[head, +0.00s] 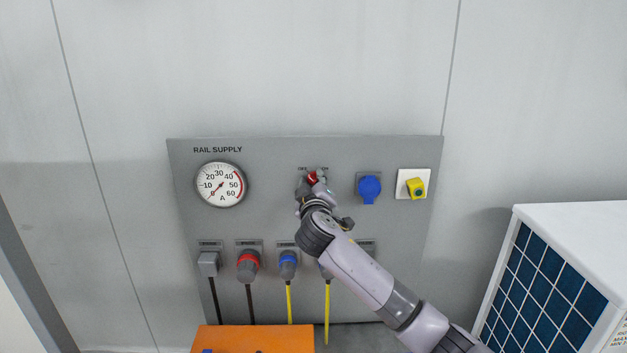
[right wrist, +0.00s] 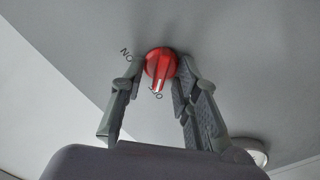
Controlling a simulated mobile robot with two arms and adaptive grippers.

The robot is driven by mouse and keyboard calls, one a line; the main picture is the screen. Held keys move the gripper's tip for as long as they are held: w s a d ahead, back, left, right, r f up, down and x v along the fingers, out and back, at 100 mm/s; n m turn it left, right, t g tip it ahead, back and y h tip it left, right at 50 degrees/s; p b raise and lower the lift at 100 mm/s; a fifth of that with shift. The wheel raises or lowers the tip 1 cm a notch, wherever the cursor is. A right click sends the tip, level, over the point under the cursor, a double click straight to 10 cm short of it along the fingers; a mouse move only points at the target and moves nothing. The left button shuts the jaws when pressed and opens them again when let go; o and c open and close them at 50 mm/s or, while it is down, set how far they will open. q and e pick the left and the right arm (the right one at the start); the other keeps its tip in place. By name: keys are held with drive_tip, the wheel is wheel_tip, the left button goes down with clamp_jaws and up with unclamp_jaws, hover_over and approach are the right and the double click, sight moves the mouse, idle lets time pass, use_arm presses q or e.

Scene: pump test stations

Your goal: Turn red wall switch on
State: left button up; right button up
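The red wall switch (head: 312,178) is a round knob on the grey panel, partly hidden by my right gripper (head: 312,185) in the head view. In the right wrist view the red knob (right wrist: 160,64) sits between the two fingertips of my right gripper (right wrist: 163,70). The fingers are apart, one on each side of the knob and close to it; I cannot tell whether they touch it. The white mark on the knob points to the OFF label, and the ON label is off to its upper left. My left gripper is not in view.
An orange box (head: 258,340) stands in front; a white unit (head: 575,225) stands at right.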

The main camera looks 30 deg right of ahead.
drive_tip(key=shift+c, duration=0.5)
clamp_jaws()
